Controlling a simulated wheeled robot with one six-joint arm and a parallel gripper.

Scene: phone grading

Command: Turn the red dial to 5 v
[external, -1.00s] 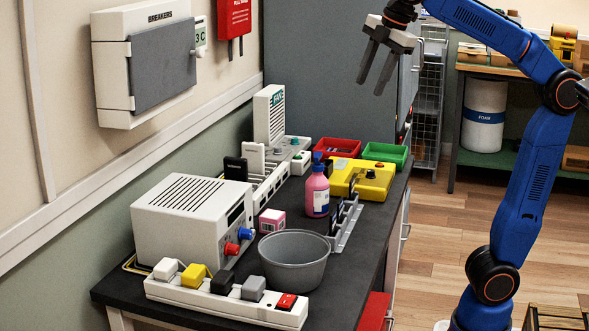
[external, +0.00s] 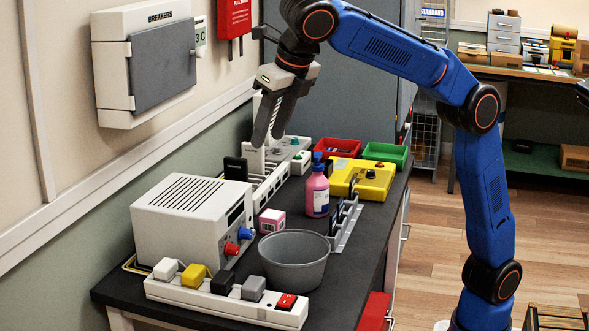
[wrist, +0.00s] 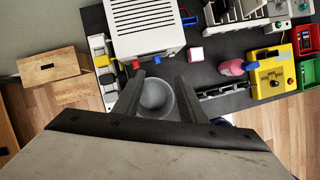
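The red dial (external: 231,248) is on the front of a white vented power supply box (external: 178,229), next to a blue dial (external: 245,233). A small dark display (external: 236,213) sits above them, too small to read. In the wrist view the red dial (wrist: 136,64) shows near the left fingertip, on the edge of the box (wrist: 146,27). My gripper (external: 268,140) is open and empty, pointing down, well above the bench and apart from the dials. In the wrist view its fingers (wrist: 160,80) stand apart with the grey bowl below them.
A grey bowl (external: 295,270) stands right of the dials. A power strip with plugs (external: 222,302) lies in front of the box. A pink cube (external: 272,221), a pink bottle (external: 317,192) and a yellow box (external: 362,179) stand farther back. A breaker cabinet (external: 147,65) hangs on the wall.

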